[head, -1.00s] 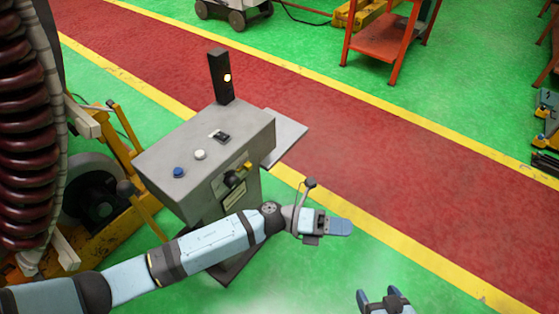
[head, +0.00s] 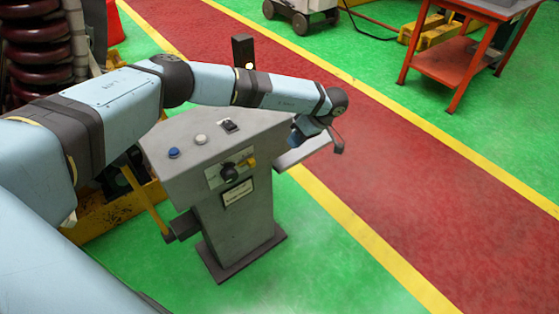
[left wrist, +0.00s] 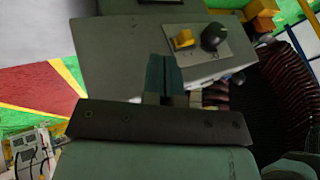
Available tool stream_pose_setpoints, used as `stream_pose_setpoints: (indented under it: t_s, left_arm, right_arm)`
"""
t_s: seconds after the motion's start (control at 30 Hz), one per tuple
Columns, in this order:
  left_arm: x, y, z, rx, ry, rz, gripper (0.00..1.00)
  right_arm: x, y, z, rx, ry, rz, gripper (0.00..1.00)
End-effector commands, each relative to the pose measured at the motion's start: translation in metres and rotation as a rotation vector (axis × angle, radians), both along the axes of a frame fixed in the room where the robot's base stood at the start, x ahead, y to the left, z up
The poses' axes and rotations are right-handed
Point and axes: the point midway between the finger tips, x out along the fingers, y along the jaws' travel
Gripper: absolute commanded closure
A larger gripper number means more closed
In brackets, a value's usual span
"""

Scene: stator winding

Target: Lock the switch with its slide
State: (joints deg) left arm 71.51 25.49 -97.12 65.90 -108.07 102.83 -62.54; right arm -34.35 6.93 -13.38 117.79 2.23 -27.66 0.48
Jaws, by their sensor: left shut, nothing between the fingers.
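A grey control pedestal (head: 235,215) has a plate on its front with a black rotary switch knob (head: 229,172) and a small yellow slide (head: 250,162) to the right of it. In the left wrist view the black knob (left wrist: 214,37) and the yellow slide (left wrist: 183,39) show close together, apart from each other. My left gripper (head: 298,138) is at the pedestal's right side, shut and empty, touching neither. Its closed fingers (left wrist: 164,75) show in the left wrist view below the slide. Whether the slide engages the knob is too small to tell. My right gripper is out of view.
The pedestal top carries a blue button (head: 174,153), a white button (head: 201,139) and a black rocker (head: 229,125). A dark post with a lit lamp (head: 243,50) stands behind. A grey side shelf (head: 305,152) juts out right. Green floor in front is free.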

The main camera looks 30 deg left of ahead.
Motion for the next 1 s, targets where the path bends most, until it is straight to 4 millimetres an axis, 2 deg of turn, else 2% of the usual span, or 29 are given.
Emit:
stream_pose_setpoints:
  t_s: [0.03, 0.13, 0.57, 0.77, 1.0]
  left_arm:
    - [0.005, 0.009, 0.005, 0.031, -0.004, -0.003, 1.00]
    - [0.009, 0.016, 0.011, 0.061, -0.006, -0.008, 1.00]
    - [0.007, 0.019, 0.007, 0.062, -0.005, -0.007, 1.00]
    - [-0.002, 0.036, -0.017, 0.062, -0.004, -0.005, 1.00]
    - [-0.018, 0.063, -0.059, 0.062, -0.003, -0.006, 1.00]
  right_arm:
    - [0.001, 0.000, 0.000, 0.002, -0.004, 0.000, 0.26]
    - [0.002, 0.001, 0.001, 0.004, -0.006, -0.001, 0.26]
    - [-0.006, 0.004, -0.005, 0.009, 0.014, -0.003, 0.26]
    - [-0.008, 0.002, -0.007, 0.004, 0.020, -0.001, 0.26]
    - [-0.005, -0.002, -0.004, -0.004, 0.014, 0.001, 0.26]
